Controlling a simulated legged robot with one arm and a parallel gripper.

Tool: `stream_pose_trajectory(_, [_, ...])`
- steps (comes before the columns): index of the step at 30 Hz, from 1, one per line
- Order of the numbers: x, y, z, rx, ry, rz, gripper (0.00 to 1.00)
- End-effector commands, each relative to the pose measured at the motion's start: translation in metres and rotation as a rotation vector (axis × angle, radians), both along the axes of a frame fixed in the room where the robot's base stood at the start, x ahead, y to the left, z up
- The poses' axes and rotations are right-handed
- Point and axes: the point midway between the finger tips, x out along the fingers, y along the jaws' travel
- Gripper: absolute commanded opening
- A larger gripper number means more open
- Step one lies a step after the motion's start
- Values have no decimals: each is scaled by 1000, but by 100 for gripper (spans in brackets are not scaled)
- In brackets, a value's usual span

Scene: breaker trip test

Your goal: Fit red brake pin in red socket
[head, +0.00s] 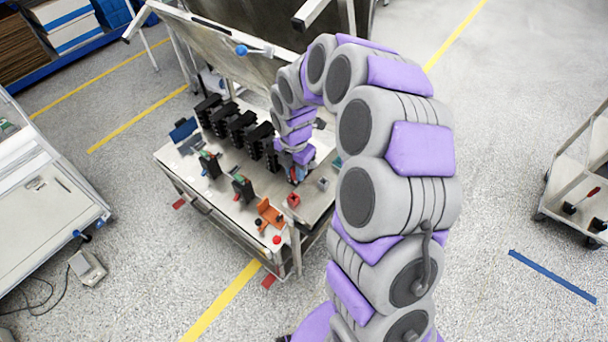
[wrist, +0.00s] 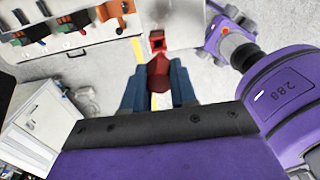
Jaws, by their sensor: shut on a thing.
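The red brake pin (wrist: 157,76) is between the two blue fingers of my gripper (wrist: 158,88) in the wrist view. The gripper is shut on it. The red socket (wrist: 157,42), a small square block with a dark opening, shows just beyond the pin's far end in that view. I cannot tell whether pin and socket touch. In the head view the red socket (head: 293,200) sits on the table top, and my gripper (head: 296,177) is low over the table just behind it. The pin is too small to make out clearly there.
Several black breaker blocks (head: 240,130) stand in a row on the table (head: 225,205), left of my gripper. An orange bracket (head: 268,214) and a red knob (head: 277,239) are near the front edge. A small grey block (head: 322,184) sits right of the socket.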

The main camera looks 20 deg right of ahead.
Motion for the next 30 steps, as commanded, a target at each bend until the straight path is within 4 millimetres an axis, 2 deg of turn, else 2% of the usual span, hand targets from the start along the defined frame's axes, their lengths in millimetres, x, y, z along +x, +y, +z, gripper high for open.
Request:
stream_pose_trajectory(4, [0, 3, 0, -3, 0, 1, 0])
stream_pose_trajectory(17, [0, -17, 0, 16, 2, -2, 0])
stream_pose_trajectory(27, [0, 0, -29, 1, 4, 0, 0])
stream_pose_trajectory(30, [-1, -1, -38, 0, 5, 0, 0])
